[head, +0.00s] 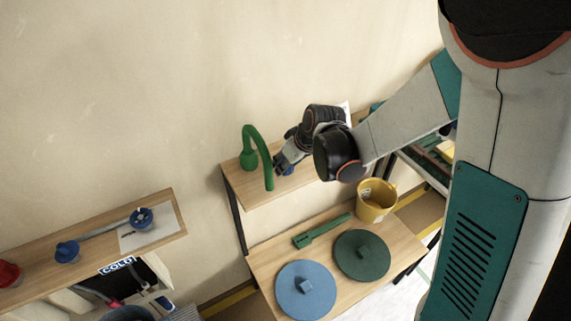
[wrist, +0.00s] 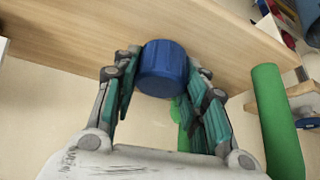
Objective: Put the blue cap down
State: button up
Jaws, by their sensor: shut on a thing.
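The blue cap (wrist: 163,68) is a short, ribbed cylinder between the fingers of my gripper (wrist: 165,80) in the wrist view. My gripper is shut on it. In the head view my gripper (head: 284,163) is at the upper wooden shelf (head: 250,196), just right of the green curved pipe (head: 262,155). Only a bit of the blue cap (head: 289,170) shows there, the rest hidden by the fingers. In the wrist view the cap overlaps the wooden shelf (wrist: 100,30); I cannot tell whether it touches it.
The green pipe stands close to my gripper. The lower shelf (head: 262,262) holds a blue lid (head: 292,300), a dark green lid (head: 375,262), a green tool (head: 322,231) and a yellow bucket (head: 374,205). A left shelf (head: 95,238) carries blue and red knobs.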

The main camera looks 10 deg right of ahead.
jog(key=shift+f, duration=0.6)
jog(key=shift+f, duration=0.1)
jog(key=o, duration=1.2)
